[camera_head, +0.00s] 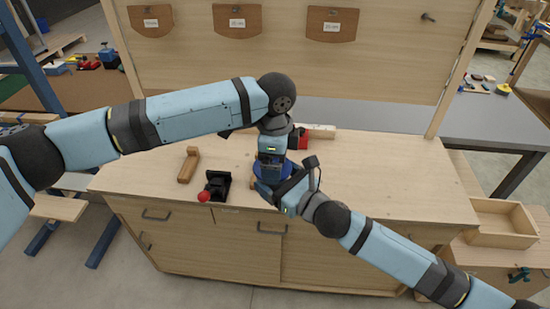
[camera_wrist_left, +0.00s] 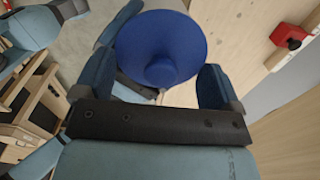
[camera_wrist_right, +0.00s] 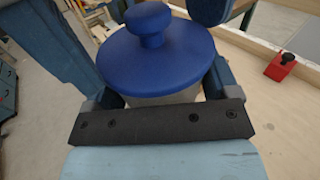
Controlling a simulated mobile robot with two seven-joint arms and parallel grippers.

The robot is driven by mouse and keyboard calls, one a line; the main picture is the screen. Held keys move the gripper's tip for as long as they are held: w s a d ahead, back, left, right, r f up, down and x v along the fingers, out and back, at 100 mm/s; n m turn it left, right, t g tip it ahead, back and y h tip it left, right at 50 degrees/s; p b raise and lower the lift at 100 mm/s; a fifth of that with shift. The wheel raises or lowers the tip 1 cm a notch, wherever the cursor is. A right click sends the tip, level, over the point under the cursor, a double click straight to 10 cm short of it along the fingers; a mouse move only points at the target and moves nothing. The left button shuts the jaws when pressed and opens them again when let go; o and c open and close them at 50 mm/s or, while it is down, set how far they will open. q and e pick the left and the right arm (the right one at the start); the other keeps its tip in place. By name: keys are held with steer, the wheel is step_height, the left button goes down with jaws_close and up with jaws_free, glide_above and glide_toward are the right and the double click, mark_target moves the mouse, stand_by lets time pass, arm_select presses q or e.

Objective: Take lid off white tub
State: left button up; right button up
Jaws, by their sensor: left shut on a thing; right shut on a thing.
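The blue lid (camera_wrist_left: 160,48) has a round knob and fills the space between my left gripper's fingers in the left wrist view. My left gripper (camera_wrist_left: 158,88) is shut on the lid from above. The lid also shows in the right wrist view (camera_wrist_right: 155,65), directly over the pale tub (camera_wrist_right: 165,98), whose wall is mostly hidden. I cannot tell whether lid and tub touch. My right gripper (camera_wrist_right: 165,95) is shut on the tub from the side. In the head view both grippers meet over the bench, and the tub is largely hidden behind them.
On the wooden bench (camera_head: 370,175) lie a wooden block piece (camera_head: 188,165) and a black clamp-like item with a red knob (camera_head: 216,187) to the left. A red item (camera_head: 303,138) stands behind the grippers. The bench's right side is clear. An open wooden box (camera_head: 500,223) is at far right.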

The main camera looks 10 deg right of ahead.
arm_select(q)
steer(key=shift+r, duration=0.3)
stand_by(0.5)
steer(key=shift+r, duration=0.9)
steer(key=shift+r, duration=2)
